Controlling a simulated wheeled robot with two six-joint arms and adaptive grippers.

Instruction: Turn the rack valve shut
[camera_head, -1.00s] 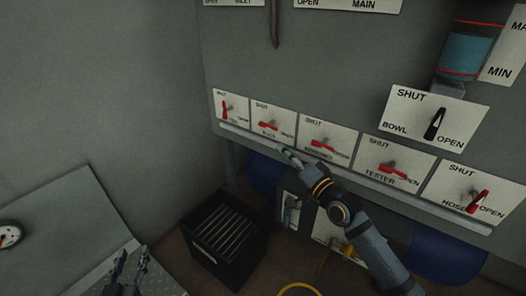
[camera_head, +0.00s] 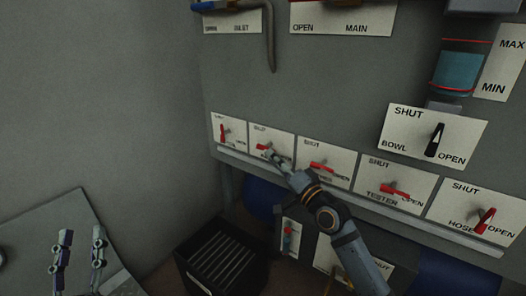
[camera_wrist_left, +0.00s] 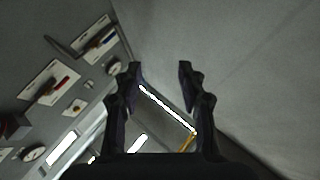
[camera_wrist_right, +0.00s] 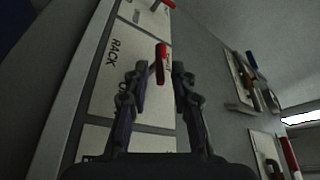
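The rack valve has a red lever (camera_head: 264,147) on a white plate (camera_head: 257,133), second from the left in the lower panel row. "SHUT" is at the plate's upper left; the gripper hides its lower right. In the right wrist view, the lever (camera_wrist_right: 161,60) appears between the fingertips beside the word "RACK". My right gripper (camera_head: 274,156) is at this valve, its fingers apart on either side of the lever; contact is unclear. My left gripper (camera_head: 82,240) is open and empty at the lower left, away from the panel.
Similar red-lever valves flank it: one to the left (camera_head: 224,132) and several to the right, including the tester (camera_head: 396,189) and hose (camera_head: 485,221) valves. A ledge (camera_head: 350,198) runs below the row. A black slatted crate (camera_head: 222,262) stands on the floor.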

